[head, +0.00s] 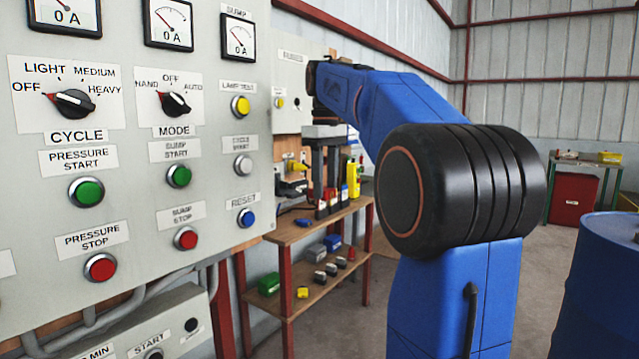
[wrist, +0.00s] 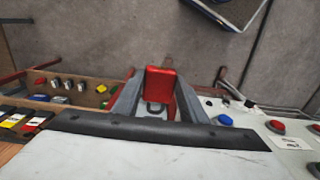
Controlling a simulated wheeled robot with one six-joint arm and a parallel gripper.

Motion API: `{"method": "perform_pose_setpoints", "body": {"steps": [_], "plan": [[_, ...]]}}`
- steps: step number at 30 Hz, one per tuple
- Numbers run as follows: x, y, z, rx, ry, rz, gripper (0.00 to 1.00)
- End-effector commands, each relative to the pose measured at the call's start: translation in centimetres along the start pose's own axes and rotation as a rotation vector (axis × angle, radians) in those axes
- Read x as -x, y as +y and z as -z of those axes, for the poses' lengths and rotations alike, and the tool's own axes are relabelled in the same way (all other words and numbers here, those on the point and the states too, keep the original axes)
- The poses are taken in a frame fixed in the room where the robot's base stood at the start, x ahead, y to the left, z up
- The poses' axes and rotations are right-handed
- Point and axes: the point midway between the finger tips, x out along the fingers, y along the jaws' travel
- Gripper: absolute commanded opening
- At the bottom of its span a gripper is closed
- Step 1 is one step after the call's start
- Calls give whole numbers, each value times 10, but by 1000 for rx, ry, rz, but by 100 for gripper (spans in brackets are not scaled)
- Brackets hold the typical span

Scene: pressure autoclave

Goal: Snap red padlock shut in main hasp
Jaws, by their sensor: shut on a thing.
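In the wrist view my gripper (wrist: 159,92) is shut on the red padlock (wrist: 161,82), with one grey finger on each side of it. The padlock's grey shackle (wrist: 155,107) shows below the red body; whether it is open or closed I cannot tell. In the head view my gripper (head: 324,172) hangs down beyond the right edge of the control panel, in front of the shelf. The padlock cannot be made out clearly there. I cannot identify the main hasp in either view; a yellow-handled part (head: 297,167) shows just left of my gripper.
The grey control panel (head: 225,120) with buttons and dials fills the left. A wooden shelf (head: 292,232) holds several coloured padlocks and small items. A blue drum (head: 597,290) stands at right, and a green-framed table (head: 590,163) stands farther back. Open floor lies between.

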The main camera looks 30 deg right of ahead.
Motion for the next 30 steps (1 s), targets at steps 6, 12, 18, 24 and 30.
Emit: {"method": "perform_pose_setpoints", "body": {"steps": [6, 12, 18, 24, 30], "plan": [[0, 0, 0, 0, 0, 0, 9], [-1, 0, 1, 0, 1, 0, 9], [-1, 1, 10, 1, 0, 1, 9], [0, 0, 25, 1, 1, 0, 9], [-1, 0, 41, 1, 1, 0, 9]]}}
